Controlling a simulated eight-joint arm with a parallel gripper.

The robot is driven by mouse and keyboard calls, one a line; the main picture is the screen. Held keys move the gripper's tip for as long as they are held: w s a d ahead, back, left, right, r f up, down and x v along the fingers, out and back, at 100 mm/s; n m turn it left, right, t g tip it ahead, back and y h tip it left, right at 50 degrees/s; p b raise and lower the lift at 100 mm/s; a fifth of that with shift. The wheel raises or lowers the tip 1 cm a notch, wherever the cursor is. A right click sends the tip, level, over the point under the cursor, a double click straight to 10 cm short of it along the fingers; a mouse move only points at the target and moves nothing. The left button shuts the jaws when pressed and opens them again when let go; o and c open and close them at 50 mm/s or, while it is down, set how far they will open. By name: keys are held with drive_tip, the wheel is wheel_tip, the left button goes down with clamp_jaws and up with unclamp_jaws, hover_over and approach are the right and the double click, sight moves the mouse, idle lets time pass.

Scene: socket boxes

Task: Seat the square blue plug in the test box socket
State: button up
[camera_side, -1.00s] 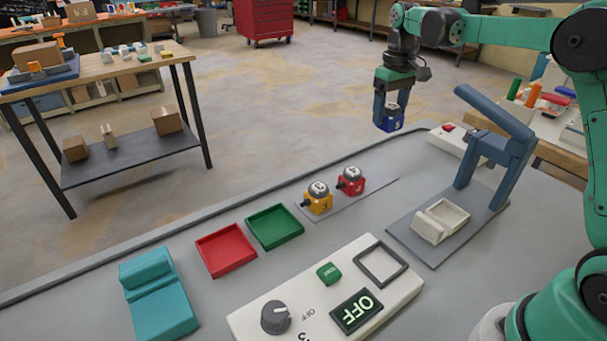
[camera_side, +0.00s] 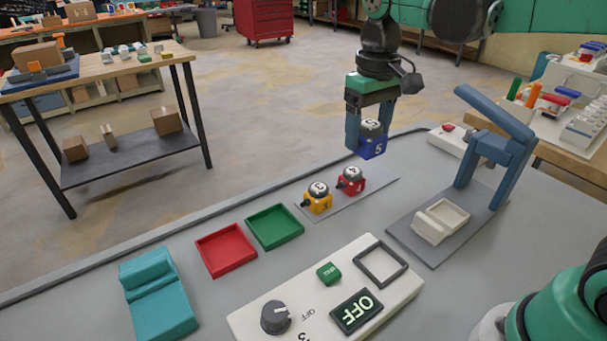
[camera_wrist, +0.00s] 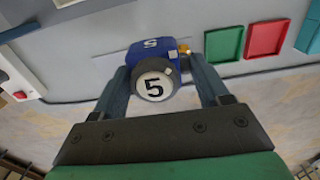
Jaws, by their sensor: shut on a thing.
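In the wrist view the blue plug (camera_wrist: 150,75) sits between both fingers of my gripper (camera_wrist: 160,85).
A yellow plug (camera_side: 318,198) stands beside the red one on a grey strip. Red (camera_side: 225,249) and green (camera_side: 275,227) trays lie left of them. A blue lever stand (camera_side: 490,150) with a cream cradle (camera_side: 440,220) rises at right. A teal block (camera_side: 158,293) lies front left.

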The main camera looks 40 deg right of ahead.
drive_tip(key=s+a+f, duration=0.1)
drive_tip(key=s+f, duration=0.1)
drive_tip(key=s, duration=0.1)
drive_tip(key=s+a+f, duration=0.2)
drive_tip(key=s+f, duration=0.1)
drive_tip(key=s, duration=0.1)
drive_tip(key=s+a+f, duration=0.2)
drive_tip(key=s, duration=0.1)
drive_tip(key=shift+s+a+f, duration=0.1)
drive_tip(key=shift+s+f, duration=0.05)
drive_tip(key=shift+s, duration=0.15)
drive_tip(key=shift+f, duration=2.55)
drive_tip(key=shift+f, duration=0.1)
drive_tip(key=o, duration=1.4)
drive_tip(key=shift+r, duration=3.5)
